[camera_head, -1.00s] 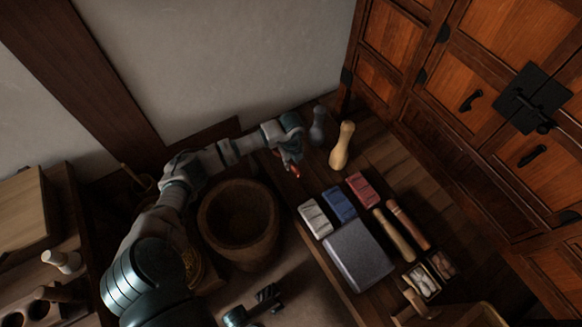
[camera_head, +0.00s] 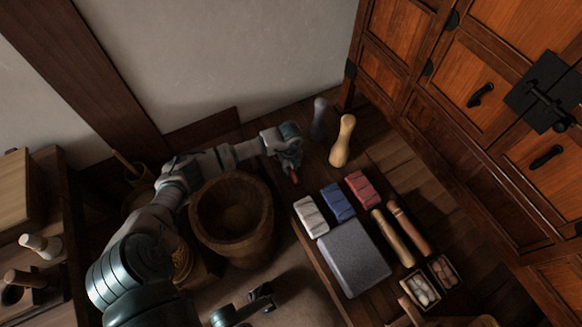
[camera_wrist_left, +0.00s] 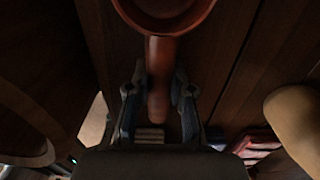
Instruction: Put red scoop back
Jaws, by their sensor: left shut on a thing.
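The red scoop (camera_head: 295,178) shows as a small red bit at the tip of my left gripper (camera_head: 291,170) in the head view. In the left wrist view the scoop's round bowl (camera_wrist_left: 165,14) is at the top edge, partly cut off. Its handle runs down between the fingers of my left gripper (camera_wrist_left: 158,98), which is shut on it. The scoop is over dark planks, beyond the wooden mortar and left of the pale pestle. A dark jaw-like part, apparently my right gripper (camera_head: 258,300), is low in the head view; its opening is unclear.
The wooden mortar (camera_head: 232,218) stands beside my left arm. A pale pestle (camera_head: 342,142) and a grey one (camera_head: 319,118) stand near the wall. White (camera_head: 311,216), blue (camera_head: 338,202) and red (camera_head: 362,188) blocks lie by a grey slab (camera_head: 352,258). Wooden cabinet doors rise at right.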

